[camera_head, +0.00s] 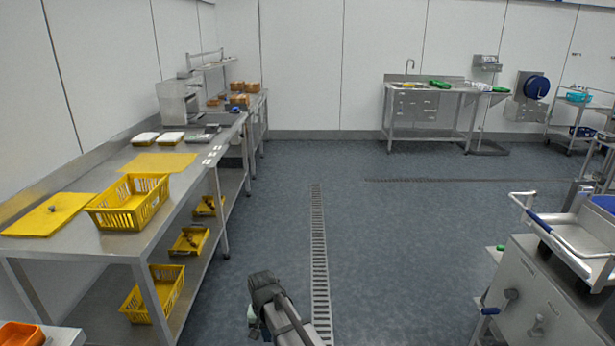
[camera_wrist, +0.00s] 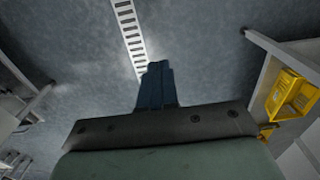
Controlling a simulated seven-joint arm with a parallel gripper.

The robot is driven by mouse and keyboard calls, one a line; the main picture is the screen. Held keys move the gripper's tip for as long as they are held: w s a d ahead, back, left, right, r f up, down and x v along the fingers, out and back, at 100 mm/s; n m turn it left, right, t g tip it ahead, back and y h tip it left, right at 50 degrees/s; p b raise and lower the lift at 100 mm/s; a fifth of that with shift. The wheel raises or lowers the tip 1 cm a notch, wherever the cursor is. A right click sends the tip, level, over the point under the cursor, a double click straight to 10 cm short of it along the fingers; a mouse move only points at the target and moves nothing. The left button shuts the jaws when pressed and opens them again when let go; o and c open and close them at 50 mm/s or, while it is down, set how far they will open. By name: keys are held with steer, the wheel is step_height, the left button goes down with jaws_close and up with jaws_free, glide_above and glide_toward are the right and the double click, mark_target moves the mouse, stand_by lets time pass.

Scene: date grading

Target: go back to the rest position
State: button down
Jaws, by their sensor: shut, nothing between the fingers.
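My gripper (camera_wrist: 157,84) shows in the wrist view with its dark fingers together and nothing between them. It hangs over the bare grey floor, close to the line of the floor drain. In the head view, part of my arm (camera_head: 275,305) shows at the bottom centre, over the floor to the right of the steel bench. The fingertips cannot be made out there. No object is in contact with my gripper in the wrist view.
A steel bench (camera_head: 105,238) at left bears a yellow basket (camera_head: 128,203) and yellow boards; more yellow baskets sit on its lower shelf. A steel cabinet (camera_head: 535,300) stands at right. The floor (camera_head: 400,240) between is clear, crossed by a drain grate (camera_head: 319,250).

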steer(key=s+d+f, duration=0.3)
steer(key=d, duration=0.7)
steer(key=s+d+f, duration=0.2)
steer(key=d+f, duration=0.1)
steer(key=d, duration=0.6)
steer(key=s+d+f, duration=0.3)
steer(key=d, duration=0.7)
steer(key=s+f+g, duration=0.3)
steer(key=s+f, duration=0.7)
steer(key=s, duration=0.5)
steer(key=s+f+g, duration=0.3)
steer(key=s+f, duration=0.7)
steer(key=s, duration=0.4)
steer(key=shift+s+g, duration=0.4)
